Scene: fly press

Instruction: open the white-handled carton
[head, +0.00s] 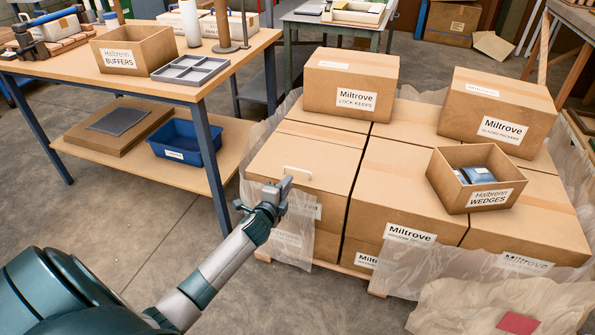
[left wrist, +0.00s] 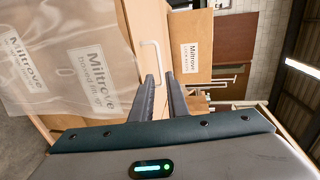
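The white-handled carton (head: 275,167) is closed and stands at the front left of the pallet stack. Its white handle (head: 297,170) lies on the top face and also shows in the left wrist view (left wrist: 156,55), just beyond the fingertips. My left gripper (head: 280,188) is at the carton's front top edge, short of the handle in the head view. In the left wrist view my left gripper (left wrist: 160,78) has its two dark fingers apart with nothing between them. Clear film (left wrist: 60,65) hangs over part of the carton's labelled front. My right gripper is not in view.
A LOCK KEEPS carton (head: 350,82) sits behind the handled one. Another carton (head: 497,110) and an open WEDGES box (head: 477,178) stand to the right. A workbench (head: 200,85) stands left; floor between is clear.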

